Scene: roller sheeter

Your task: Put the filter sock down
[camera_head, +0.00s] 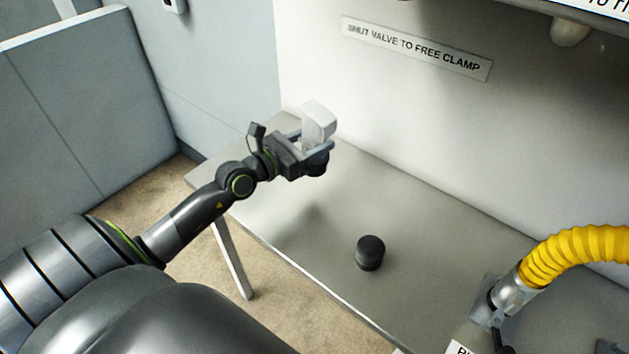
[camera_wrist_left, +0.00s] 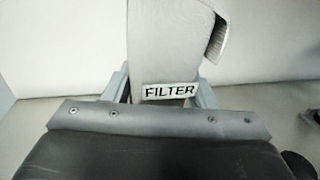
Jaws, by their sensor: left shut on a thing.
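The filter sock (camera_head: 318,122) is pale grey-white, and my left gripper (camera_head: 318,148) is shut on it. In the head view they are over the far left part of the metal table (camera_head: 350,200); the exact gap to the tabletop is hard to tell. In the left wrist view the sock (camera_wrist_left: 165,45) stands up between the two fingers (camera_wrist_left: 166,90), with a label reading FILTER near its lower end and a folded flap at the right. Its lower end is hidden behind the gripper body. My right gripper is not in view.
A black round object (camera_head: 370,252) stands on the table right of centre. A yellow ribbed hose (camera_head: 575,255) with a metal fitting is at the right. A wall with a sign (camera_head: 415,50) reading SHUT VALVE TO FREE CLAMP rises behind the table. The tabletop between is bare.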

